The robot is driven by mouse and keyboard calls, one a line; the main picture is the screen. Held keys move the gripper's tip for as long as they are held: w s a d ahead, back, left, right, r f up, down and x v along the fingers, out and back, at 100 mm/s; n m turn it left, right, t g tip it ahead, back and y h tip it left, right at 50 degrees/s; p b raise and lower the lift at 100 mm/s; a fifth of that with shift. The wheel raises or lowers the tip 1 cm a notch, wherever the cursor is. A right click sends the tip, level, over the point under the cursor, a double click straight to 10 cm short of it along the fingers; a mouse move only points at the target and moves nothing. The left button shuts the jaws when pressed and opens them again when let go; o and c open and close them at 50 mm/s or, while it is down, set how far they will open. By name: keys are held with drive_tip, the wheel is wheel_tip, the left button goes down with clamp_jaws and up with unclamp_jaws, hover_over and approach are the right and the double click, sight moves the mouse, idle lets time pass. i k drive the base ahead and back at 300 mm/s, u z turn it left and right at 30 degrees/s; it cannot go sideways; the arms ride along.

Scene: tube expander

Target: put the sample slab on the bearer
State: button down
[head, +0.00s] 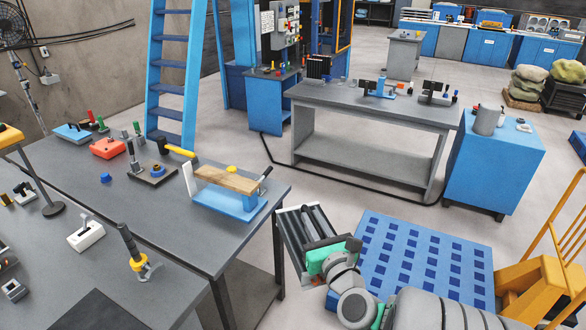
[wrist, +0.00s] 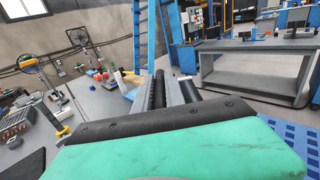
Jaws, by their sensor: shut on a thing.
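My gripper (head: 316,232) is in the lower middle of the head view, off the right edge of the left bench, pointing away from me. It is shut on a flat grey piece (head: 291,240), which I take to be the sample slab. In the wrist view a grey strip of it (wrist: 173,92) shows beside the dark fingers; the rest is hidden. I cannot tell for certain which thing is the bearer. A blue stand (head: 228,201) with a white upright and a wooden board on top stands at the bench's right end, left of my gripper and apart from it.
The left bench (head: 165,220) also holds a yellow-handled hammer (head: 180,151), a red box (head: 108,148) and several small tools. A grey table (head: 375,105) stands further back, with a blue cabinet (head: 493,160) at its right. A blue perforated platform (head: 410,260) lies beside my arm.

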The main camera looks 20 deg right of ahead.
sight(226, 177)
drive_tip(key=z, duration=0.9)
drive_tip(key=i, duration=1.45)
drive_tip(key=u, duration=3.4)
